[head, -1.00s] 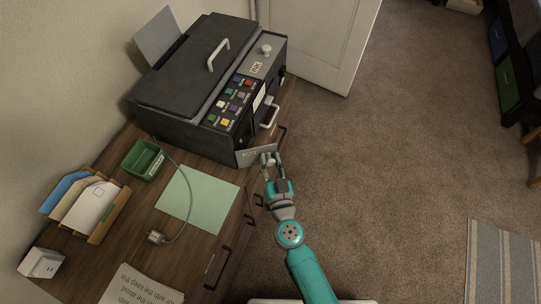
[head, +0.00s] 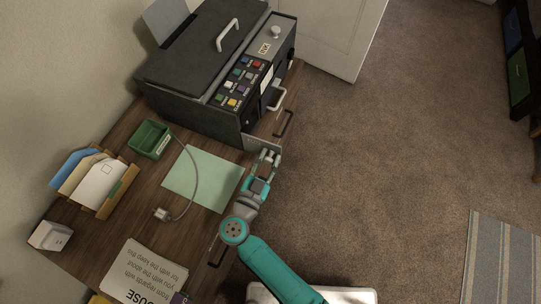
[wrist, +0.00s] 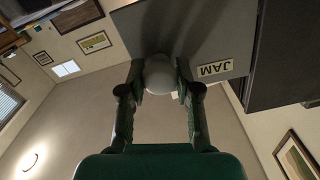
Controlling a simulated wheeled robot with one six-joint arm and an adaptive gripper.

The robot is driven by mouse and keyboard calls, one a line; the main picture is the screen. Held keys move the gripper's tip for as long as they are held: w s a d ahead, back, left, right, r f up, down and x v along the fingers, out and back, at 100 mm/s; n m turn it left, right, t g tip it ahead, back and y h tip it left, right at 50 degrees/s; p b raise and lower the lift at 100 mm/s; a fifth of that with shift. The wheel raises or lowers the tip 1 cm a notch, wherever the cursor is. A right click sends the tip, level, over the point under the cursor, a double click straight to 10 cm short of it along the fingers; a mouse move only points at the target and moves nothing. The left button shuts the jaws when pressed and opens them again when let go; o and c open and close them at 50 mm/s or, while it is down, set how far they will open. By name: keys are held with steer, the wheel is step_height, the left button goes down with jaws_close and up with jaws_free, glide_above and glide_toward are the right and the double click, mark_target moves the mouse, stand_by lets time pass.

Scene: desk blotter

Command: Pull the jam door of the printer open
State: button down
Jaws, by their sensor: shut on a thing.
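The printer (head: 205,75) is a dark grey box at the back of the desk. Its jam door (head: 259,143) is a grey panel standing out from the near front corner, swung open at a wide angle to the printer's front. The wrist view shows the door (wrist: 205,30) with a JAM label (wrist: 215,68) and a pale round knob (wrist: 160,76). My gripper (head: 267,156) is at the outer part of the door, on its near side. In the wrist view its two fingers are shut on the knob, one on each side.
A green tray (head: 150,139), a pale green sheet (head: 203,178), a grey cable with a plug (head: 162,214) and a letter holder (head: 97,184) lie on the desk. Drawer handles (head: 284,123) jut from the desk front. Carpet (head: 400,160) to the right is clear.

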steer(key=shift+a, duration=0.15)
stand_by(0.3)
steer(key=c, duration=0.8)
jaws_free()
steer(key=shift+s, duration=0.1)
steer(key=shift+v, duration=3.75)
